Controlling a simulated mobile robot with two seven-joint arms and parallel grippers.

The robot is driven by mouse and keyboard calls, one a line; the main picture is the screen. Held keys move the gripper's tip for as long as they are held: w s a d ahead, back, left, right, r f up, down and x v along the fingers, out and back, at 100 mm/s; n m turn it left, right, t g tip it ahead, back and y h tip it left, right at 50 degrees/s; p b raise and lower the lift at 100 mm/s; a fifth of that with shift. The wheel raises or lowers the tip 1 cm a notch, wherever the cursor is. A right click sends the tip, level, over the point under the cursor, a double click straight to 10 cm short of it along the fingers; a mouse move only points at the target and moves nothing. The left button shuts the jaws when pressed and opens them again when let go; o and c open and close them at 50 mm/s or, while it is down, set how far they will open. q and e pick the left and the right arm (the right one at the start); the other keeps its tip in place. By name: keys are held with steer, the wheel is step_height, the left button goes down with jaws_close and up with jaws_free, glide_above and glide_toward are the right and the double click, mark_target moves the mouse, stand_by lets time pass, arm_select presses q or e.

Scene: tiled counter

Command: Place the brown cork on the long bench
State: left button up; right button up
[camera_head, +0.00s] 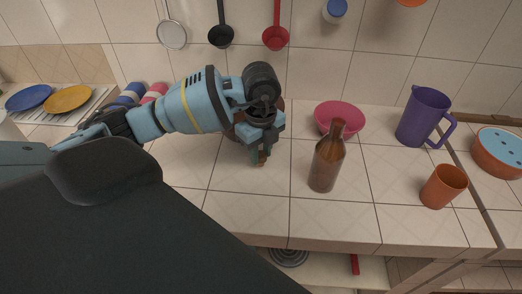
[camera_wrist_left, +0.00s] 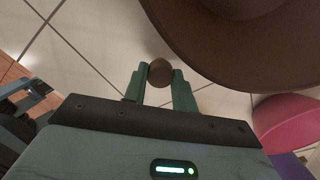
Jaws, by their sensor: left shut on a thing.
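The brown cork (camera_wrist_left: 160,72) is pinched between the two teal fingers of my left gripper (camera_wrist_left: 159,82) in the left wrist view. In the head view my left gripper (camera_head: 260,154) points down over the long tiled bench (camera_head: 235,208), and the cork (camera_head: 262,157) shows as a small brown piece at the fingertips. The gripper is shut on it. I cannot tell whether the cork touches the tiles or hangs just above them. My right gripper is not in view.
A large brown round object (camera_wrist_left: 235,40) stands close beside the gripper, mostly hidden in the head view. A pink bowl (camera_head: 340,115), a brown bottle (camera_head: 326,163), an orange cup (camera_head: 443,187) and a purple jug (camera_head: 423,117) stand to the right. The tiles in front are clear.

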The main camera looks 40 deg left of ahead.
mark_target(261, 154)
arm_select(q)
steer(key=shift+f, duration=0.15)
steer(key=o, duration=0.9)
steer(key=shift+o, duration=0.2)
step_height(261, 154, up, 12)
steer(key=p, duration=0.1)
